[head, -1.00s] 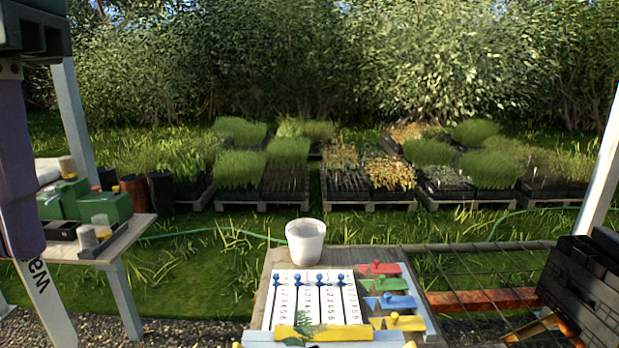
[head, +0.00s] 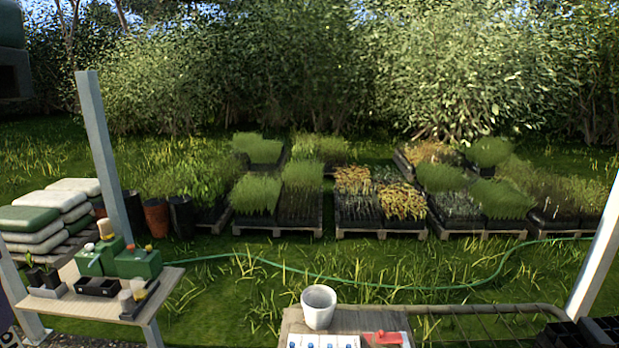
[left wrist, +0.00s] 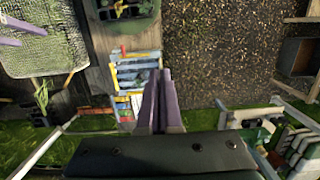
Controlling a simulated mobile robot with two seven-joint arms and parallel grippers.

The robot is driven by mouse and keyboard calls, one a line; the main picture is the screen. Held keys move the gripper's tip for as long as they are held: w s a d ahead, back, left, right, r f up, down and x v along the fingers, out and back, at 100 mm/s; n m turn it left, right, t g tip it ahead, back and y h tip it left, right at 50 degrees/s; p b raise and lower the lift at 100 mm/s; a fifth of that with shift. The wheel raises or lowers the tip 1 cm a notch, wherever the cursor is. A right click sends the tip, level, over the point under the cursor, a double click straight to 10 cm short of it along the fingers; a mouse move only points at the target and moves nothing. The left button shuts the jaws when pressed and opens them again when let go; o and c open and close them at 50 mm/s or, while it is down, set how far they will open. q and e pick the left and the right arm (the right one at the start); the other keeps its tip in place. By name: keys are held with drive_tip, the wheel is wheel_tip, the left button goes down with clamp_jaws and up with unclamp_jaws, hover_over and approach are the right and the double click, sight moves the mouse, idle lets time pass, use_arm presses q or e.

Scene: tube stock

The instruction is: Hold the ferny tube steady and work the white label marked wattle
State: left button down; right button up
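My left gripper (left wrist: 160,76) shows in the left wrist view with its two purple fingers close together. The white label, lettered "wa", stuck out below a purple finger in the earlier head view; now it is almost wholly out of the head frame at the lower left. In the left wrist view the fingers hide it. Two purple fingers of my right gripper (left wrist: 32,38) stand apart at the upper left of the left wrist view, with nothing seen between them. I cannot make out the ferny tube in the head view now.
A white pot (head: 319,306) stands on the bench at the lower middle. A side table (head: 165,288) with green boxes (head: 138,263) is at the left, near stacked sacks (head: 45,215). Plant trays on pallets stand on the grass. The numbered board (left wrist: 134,73) lies beneath the left fingers.

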use_arm(q)
drive_tip(key=shift+s+r, duration=0.15)
drive_tip(key=shift+r, duration=0.6)
use_arm(e)
drive_tip(key=shift+r, duration=0.7)
use_arm(q)
drive_tip(key=shift+f, duration=0.15)
use_arm(e)
drive_tip(key=shift+f, duration=0.1)
